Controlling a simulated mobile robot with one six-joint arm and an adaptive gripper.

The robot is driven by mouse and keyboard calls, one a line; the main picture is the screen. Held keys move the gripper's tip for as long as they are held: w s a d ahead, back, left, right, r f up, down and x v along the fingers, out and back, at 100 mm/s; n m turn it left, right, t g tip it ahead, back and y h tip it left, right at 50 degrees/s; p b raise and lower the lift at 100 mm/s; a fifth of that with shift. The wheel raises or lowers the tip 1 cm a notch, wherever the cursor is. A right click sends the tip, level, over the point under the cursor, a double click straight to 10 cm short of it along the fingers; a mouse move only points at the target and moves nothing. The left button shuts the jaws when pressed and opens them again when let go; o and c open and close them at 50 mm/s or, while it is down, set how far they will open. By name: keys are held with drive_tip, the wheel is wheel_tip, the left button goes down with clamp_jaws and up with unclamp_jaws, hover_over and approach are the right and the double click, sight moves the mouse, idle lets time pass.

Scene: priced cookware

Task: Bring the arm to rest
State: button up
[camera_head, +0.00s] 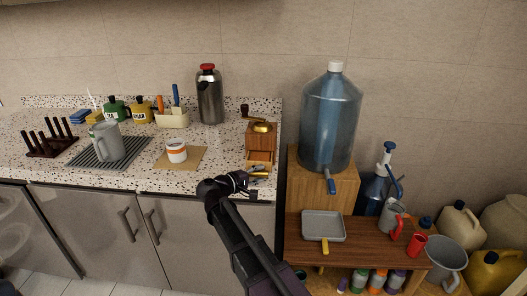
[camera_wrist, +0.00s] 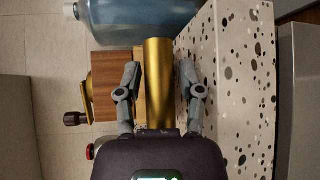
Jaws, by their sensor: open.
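My gripper (camera_head: 240,183) is at the counter's front edge in the head view, just below the wooden grinder (camera_head: 261,137) and its pulled-out drawer (camera_head: 260,156). In the wrist view, my gripper (camera_wrist: 160,82) has its two grey fingers spread apart. A gold cylinder (camera_wrist: 158,75) shows between them, with visible space on both sides. I cannot tell its distance from the fingers. The grinder's wooden body (camera_wrist: 108,72) and brass top (camera_wrist: 88,96) show to the left of the fingers.
The speckled counter (camera_head: 225,177) holds a steel flask (camera_head: 209,96), a white cup with an orange band (camera_head: 176,151) and a grey pitcher (camera_head: 107,141). At right, a large blue bottle (camera_head: 329,125) stands on a wooden box. A grey pan (camera_head: 323,226) lies on the low shelf (camera_head: 365,243).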

drive_tip(key=shift+s+d+r+g+p, duration=0.2)
drive_tip(key=shift+d+g+p, duration=0.15)
drive_tip(key=shift+d, duration=0.3)
drive_tip(key=s+d+f+m+g+y, duration=0.35)
drive_tip(key=s+d+f, duration=0.2)
drive_tip(key=d, duration=0.35)
drive_tip(key=s+d+f+m+g+y, duration=0.35)
drive_tip(key=s+d+f+g, duration=0.2)
drive_tip(key=d, duration=0.45)
drive_tip(key=s+d+f+m+g+y+b, duration=0.1)
drive_tip(key=s+d+f+m+y, duration=0.2)
drive_tip(key=s+f+y, duration=0.4)
wheel_tip(320, 180, up, 15)
drive_tip(key=h+p, duration=0.1)
drive_tip(key=p, duration=1.3)
drive_tip(key=shift+s+r+h, duration=0.15)
drive_tip(key=shift+s+h, duration=0.2)
drive_tip(key=shift+h, duration=0.05)
drive_tip(key=shift+a, duration=0.2)
